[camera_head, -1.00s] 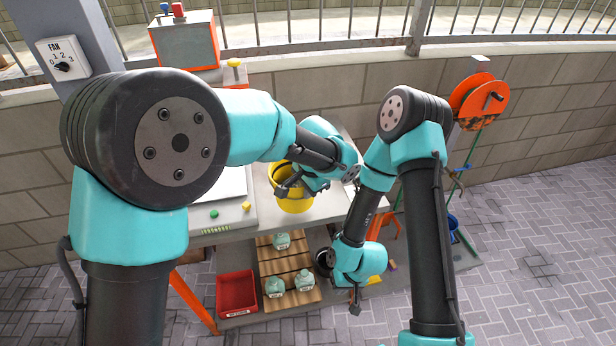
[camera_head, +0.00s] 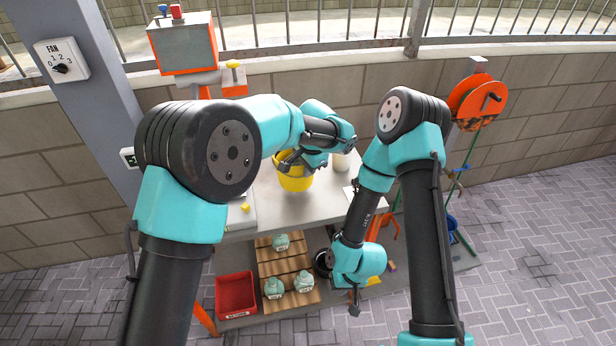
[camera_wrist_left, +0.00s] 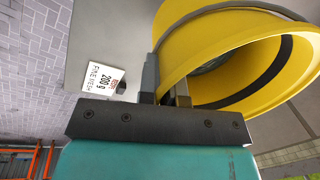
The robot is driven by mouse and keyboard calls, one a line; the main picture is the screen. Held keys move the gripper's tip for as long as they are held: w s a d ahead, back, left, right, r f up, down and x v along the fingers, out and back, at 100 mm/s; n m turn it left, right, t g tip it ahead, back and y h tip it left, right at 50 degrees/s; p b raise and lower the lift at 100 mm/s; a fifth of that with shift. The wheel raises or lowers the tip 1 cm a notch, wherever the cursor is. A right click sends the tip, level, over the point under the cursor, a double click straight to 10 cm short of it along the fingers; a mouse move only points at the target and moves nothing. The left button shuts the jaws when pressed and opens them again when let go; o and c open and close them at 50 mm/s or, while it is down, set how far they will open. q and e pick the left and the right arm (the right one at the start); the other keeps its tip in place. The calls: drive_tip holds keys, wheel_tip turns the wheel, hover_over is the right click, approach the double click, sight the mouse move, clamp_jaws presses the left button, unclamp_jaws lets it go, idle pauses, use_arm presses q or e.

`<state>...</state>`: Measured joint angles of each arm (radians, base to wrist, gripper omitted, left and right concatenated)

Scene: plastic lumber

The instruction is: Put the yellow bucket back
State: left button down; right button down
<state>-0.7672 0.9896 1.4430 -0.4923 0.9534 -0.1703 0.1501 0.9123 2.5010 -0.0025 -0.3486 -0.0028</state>
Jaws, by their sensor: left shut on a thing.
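The yellow bucket (camera_head: 294,178) is upright over the grey worktable (camera_head: 330,204) in the head view. My left gripper (camera_head: 290,160) is shut on its rim from above. In the left wrist view the bucket (camera_wrist_left: 215,38) fills the upper right, and the fingers of my left gripper (camera_wrist_left: 165,92) pinch its rim. I cannot tell whether the bucket's base touches the table. My right gripper (camera_head: 355,300) hangs low in front of the table, near the lower shelf; its jaws are too small to judge.
A red bin (camera_head: 236,294) and a wooden rack (camera_head: 285,268) with several pale green jars are on the lower shelf. A pale cup (camera_head: 342,160) stands right of the bucket. A card reading "200 g" (camera_wrist_left: 102,92) lies on the table. An orange reel (camera_head: 477,100) is at the right.

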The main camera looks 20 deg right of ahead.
sight(308, 180)
use_arm(q)
drive_tip(key=shift+w+f, duration=0.2)
drive_tip(key=shift+f, duration=1.55)
drive_tip(key=shift+f, duration=0.2)
drive_tip(key=c, duration=1.3)
unclamp_jaws()
drive_tip(key=shift+r, duration=0.15)
drive_tip(key=r, duration=0.4)
drive_tip(key=s+r, duration=0.1)
drive_tip(key=r, duration=0.7)
drive_tip(key=shift+s+d, duration=0.4)
